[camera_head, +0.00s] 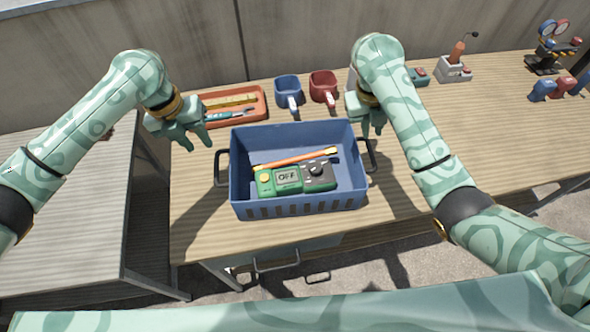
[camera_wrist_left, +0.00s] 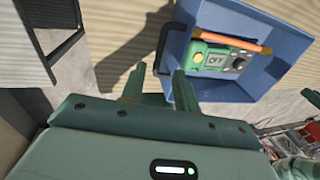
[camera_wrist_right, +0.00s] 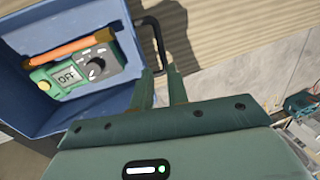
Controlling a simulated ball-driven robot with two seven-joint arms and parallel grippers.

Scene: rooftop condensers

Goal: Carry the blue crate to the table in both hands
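The blue crate (camera_head: 290,208) sits upright on the wooden bench, near its front edge. It holds a green multimeter reading OFF (camera_head: 290,178) and an orange stick-like tool (camera_head: 295,158). My left gripper (camera_head: 204,138) is open and empty, above and beside the crate's dark left handle (camera_head: 222,168); the handle (camera_wrist_left: 165,48) shows just ahead of its fingers in the left wrist view. My right gripper (camera_head: 372,128) is open near the right handle (camera_head: 371,156). In the right wrist view the handle (camera_wrist_right: 157,42) lies just ahead of the fingers; contact is unclear.
A grey table (camera_head: 70,215) is at the left, across a gap.

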